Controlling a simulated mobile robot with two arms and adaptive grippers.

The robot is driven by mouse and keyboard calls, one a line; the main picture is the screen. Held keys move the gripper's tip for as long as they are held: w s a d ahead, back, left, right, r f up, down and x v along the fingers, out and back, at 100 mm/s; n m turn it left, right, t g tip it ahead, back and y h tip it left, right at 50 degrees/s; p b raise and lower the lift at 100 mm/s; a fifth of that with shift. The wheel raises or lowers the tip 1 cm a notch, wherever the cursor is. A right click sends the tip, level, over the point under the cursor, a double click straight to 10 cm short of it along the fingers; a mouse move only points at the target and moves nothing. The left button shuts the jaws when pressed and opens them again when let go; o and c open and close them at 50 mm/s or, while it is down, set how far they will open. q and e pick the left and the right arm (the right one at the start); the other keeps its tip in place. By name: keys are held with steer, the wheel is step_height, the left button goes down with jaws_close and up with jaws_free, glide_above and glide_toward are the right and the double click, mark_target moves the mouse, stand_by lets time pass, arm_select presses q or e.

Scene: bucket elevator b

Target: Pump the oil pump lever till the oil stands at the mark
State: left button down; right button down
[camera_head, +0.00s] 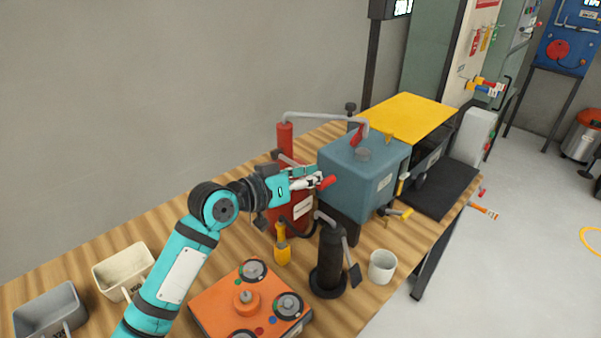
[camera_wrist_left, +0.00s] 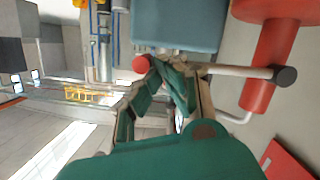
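The red oil pump (camera_head: 303,206) stands on the wooden bench beside the blue-grey box, with a pale label on its front. Its lever is a pale rod with a red grip (camera_head: 328,182); the grip also shows in the left wrist view (camera_wrist_left: 140,64), with the red pump body (camera_wrist_left: 267,55) at right. My left gripper (camera_head: 306,181) is at the lever just behind the grip, fingers close together and seemingly shut on the rod; they hide part of it. The oil level and its mark cannot be made out. My right gripper is not in view.
The blue-grey box (camera_head: 362,178) stands close behind the gripper, with a pale pipe (camera_head: 320,116) arching above. In front are a black cylinder (camera_head: 328,262), a white cup (camera_head: 382,266), a yellow-handled tool (camera_head: 282,249) and an orange box (camera_head: 235,306). Bins (camera_head: 124,271) stand at left.

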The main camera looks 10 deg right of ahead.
arm_select(q)
steer(key=shift+s+d+f+m+b, duration=0.2)
steer(key=shift+d+f+m+b, duration=0.15)
steer(key=shift+f, duration=0.25)
steer(key=shift+s+d+f+m+b, duration=0.15)
steer(key=shift+d+f+m, duration=0.05)
steer(key=shift+f+m, duration=0.3)
steer(key=shift+f, duration=0.1)
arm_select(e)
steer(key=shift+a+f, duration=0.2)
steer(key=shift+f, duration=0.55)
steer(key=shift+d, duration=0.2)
